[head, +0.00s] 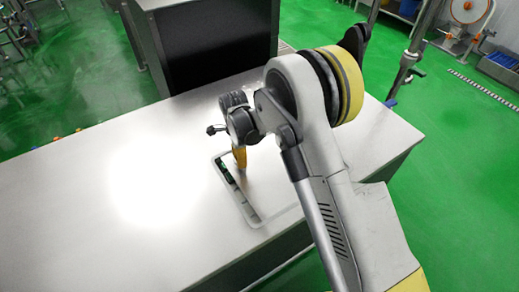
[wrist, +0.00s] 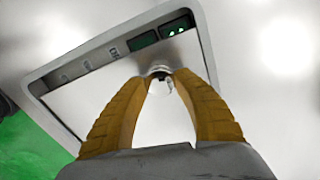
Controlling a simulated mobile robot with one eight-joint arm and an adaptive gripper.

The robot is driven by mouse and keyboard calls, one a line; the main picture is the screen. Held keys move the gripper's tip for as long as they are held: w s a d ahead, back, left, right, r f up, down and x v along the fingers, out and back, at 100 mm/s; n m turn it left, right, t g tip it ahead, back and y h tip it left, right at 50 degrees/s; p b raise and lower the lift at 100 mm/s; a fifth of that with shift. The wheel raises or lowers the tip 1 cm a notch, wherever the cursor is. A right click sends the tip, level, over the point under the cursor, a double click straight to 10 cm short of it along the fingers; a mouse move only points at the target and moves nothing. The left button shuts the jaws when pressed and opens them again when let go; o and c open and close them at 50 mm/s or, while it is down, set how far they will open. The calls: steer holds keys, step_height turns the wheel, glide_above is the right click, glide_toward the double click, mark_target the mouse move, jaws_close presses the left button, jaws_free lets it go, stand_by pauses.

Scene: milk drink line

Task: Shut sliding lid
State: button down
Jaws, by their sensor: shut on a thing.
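The sliding lid (wrist: 92,108) is a plain pale panel in a light grey recessed frame (head: 260,222) set in the white table top. In the wrist view the lid covers most of the frame (wrist: 44,82); a strip along one side is uncovered. My gripper (head: 240,168) is over the frame, pointing down. In the wrist view my gripper's yellow fingers (wrist: 160,76) close at their tips on a small shiny knob (wrist: 160,70) at the lid's edge. My arm hides part of the frame in the head view.
The uncovered strip shows dark green panels (wrist: 144,40) and small markings. The white table top (head: 60,200) is bare to the left. A dark metal cabinet (head: 215,45) stands behind the table. Green floor lies around it.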

steer(key=shift+s+a, duration=0.8)
steer(key=shift+a, duration=0.3)
steer(key=shift+s+a, duration=0.8)
steer(key=shift+a, duration=0.3)
steer(key=c, duration=0.9)
jaws_free()
steer(key=shift+o, duration=0.2)
step_height(320, 180, up, 12)
